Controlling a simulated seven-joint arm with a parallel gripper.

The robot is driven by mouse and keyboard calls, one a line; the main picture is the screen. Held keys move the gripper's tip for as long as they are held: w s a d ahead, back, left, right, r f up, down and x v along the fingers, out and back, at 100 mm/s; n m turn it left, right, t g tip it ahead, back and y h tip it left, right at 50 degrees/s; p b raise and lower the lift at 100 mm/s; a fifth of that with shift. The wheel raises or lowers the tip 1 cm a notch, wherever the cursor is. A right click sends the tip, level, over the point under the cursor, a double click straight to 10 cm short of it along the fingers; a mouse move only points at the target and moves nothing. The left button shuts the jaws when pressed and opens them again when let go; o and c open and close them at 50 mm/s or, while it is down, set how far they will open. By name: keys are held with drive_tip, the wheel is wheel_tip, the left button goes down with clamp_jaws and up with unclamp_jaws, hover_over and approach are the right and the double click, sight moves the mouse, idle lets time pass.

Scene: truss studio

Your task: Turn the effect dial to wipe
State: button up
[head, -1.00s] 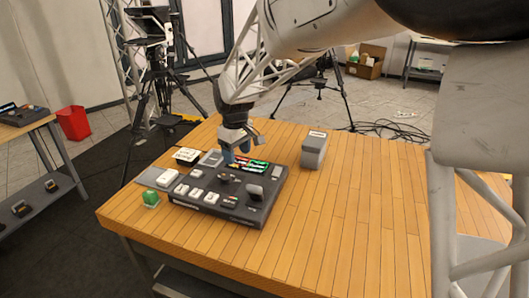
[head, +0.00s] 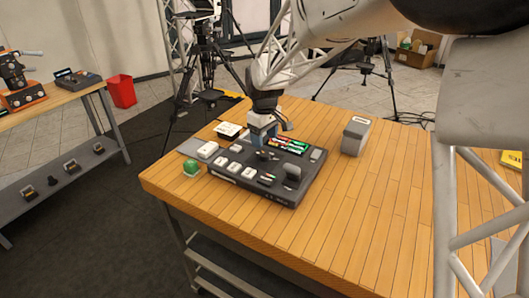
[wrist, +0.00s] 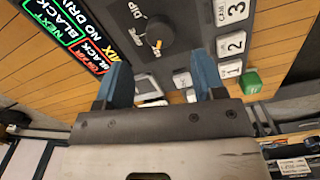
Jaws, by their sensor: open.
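The effect dial is a dark round knob (wrist: 156,32) with an orange pointer mark, on a dark control panel. "DIP" is printed beside it in the wrist view; the other position labels are not clearly readable. My gripper (wrist: 161,75) has two blue fingers, apart and empty, with the dial beyond their tips. In the head view the control panel (head: 228,174) lies on the wooden table, and my gripper (head: 268,138) hangs over its back part. I cannot tell whether the fingers touch the panel.
The panel has white numbered buttons (wrist: 231,43), a lit display (wrist: 88,48) with green and red boxes, and a lever (head: 292,172). A green-topped block (head: 191,167) sits at its left. A grey box (head: 355,136) stands to the right.

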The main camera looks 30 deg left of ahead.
sight(265, 153)
drive_tip(key=shift+f, duration=3.05)
drive_tip(key=c, duration=0.9)
